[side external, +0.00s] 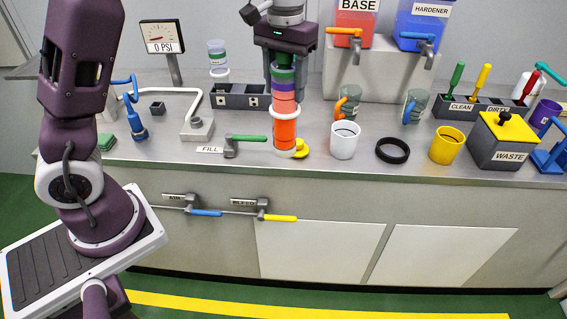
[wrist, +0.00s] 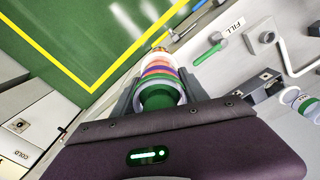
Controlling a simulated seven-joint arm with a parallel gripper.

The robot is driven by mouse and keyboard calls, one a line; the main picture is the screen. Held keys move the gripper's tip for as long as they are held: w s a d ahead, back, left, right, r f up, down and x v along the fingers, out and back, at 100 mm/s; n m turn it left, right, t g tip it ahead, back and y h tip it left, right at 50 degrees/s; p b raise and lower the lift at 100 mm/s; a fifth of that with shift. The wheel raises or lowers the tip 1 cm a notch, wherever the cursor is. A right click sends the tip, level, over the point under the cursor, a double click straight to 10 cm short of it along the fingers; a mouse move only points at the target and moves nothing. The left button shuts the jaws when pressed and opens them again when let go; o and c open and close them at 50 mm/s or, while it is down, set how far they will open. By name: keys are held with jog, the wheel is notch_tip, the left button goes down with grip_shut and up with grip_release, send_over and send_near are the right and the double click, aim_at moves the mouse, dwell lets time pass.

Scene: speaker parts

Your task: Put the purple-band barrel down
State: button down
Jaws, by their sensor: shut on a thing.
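My gripper (side external: 284,88) points down over the front of the bench and is shut on a tall barrel (side external: 285,128).
A dark rack (side external: 240,97) is behind the barrel. The FILL valve with its green handle (side external: 248,138) is close on the left. A white cup (side external: 345,140), black ring (side external: 392,150) and yellow cup (side external: 446,146) stand to the right. The bench's front edge is close.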

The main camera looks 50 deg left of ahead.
jog(key=w+a, duration=0.7)
jog(key=a, duration=0.4)
notch_tip(320, 180, down, 10)
jog(key=shift+w+a+n, duration=0.25)
jog(key=shift+a+n, duration=0.05)
jog(key=shift+n, duration=0.1)
jog(key=shift+f, duration=0.1)
jog(key=c, duration=0.6)
grip_release()
